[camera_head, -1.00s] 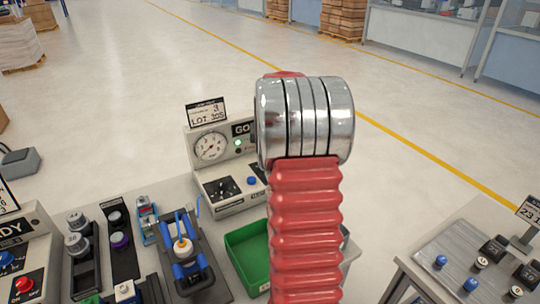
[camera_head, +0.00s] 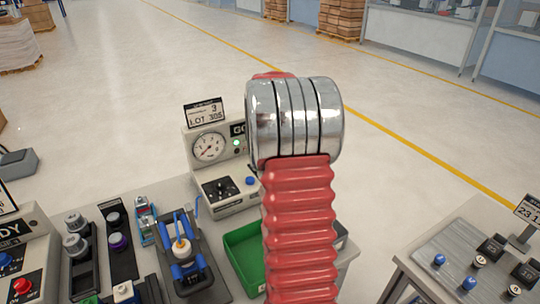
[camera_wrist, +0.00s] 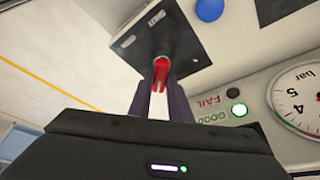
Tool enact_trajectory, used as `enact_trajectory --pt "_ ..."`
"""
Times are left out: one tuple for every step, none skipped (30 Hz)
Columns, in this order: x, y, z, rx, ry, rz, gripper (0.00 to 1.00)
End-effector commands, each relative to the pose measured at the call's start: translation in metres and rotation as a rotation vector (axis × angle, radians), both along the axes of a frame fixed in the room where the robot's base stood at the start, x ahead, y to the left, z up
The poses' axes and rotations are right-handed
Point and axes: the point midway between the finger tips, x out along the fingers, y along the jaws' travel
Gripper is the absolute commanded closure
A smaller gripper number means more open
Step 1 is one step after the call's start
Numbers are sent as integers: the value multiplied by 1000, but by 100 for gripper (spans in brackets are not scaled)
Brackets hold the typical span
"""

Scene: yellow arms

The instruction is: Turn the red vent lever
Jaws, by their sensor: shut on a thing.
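The red vent lever (camera_wrist: 161,66) stands out from a dark plate (camera_wrist: 187,55) on the light-grey tester, in the upper middle of the wrist view. My gripper (camera_wrist: 161,82) has its two dark fingers closed around the lever, one on each side. Part of the lever is covered by the fingers. In the head view my red ribbed arm blocks the sight of the lever and gripper. The tester's gauge (camera_head: 209,147) is visible left of my arm, and a green lamp (camera_wrist: 239,109) is lit at "GOOD" in the wrist view.
A blue button (camera_head: 250,181) and a black knob panel (camera_head: 228,187) are on the tester's front. A green bin (camera_head: 244,252) and a blue-clamped fixture (camera_head: 183,262) stand nearby on the bench. A second table (camera_head: 470,260) is at right.

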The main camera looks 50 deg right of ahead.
Motion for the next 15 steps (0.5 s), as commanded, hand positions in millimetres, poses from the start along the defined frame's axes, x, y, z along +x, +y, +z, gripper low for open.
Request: enact_trajectory --pt "2 3 -1 5 -1 0 100" --pt "2 3 -1 5 -1 0 100" --pt "2 3 -1 5 -1 0 80" --pt "2 3 -1 5 -1 1 78" --pt "2 3 -1 4 -1 1 76" --pt "1 2 -1 4 -1 1 73" --pt "1 2 -1 4 0 1 71" --pt "1 2 -1 4 0 1 69" --pt "1 2 0 3 -1 1 66" --pt "1 2 0 3 -1 1 64" --pt "1 2 0 3 -1 1 64" --pt "1 1 0 3 -1 1 64" --pt "1 1 0 3 -1 1 64" --pt "1 1 0 2 0 0 64" --pt "1 1 0 2 0 0 64"
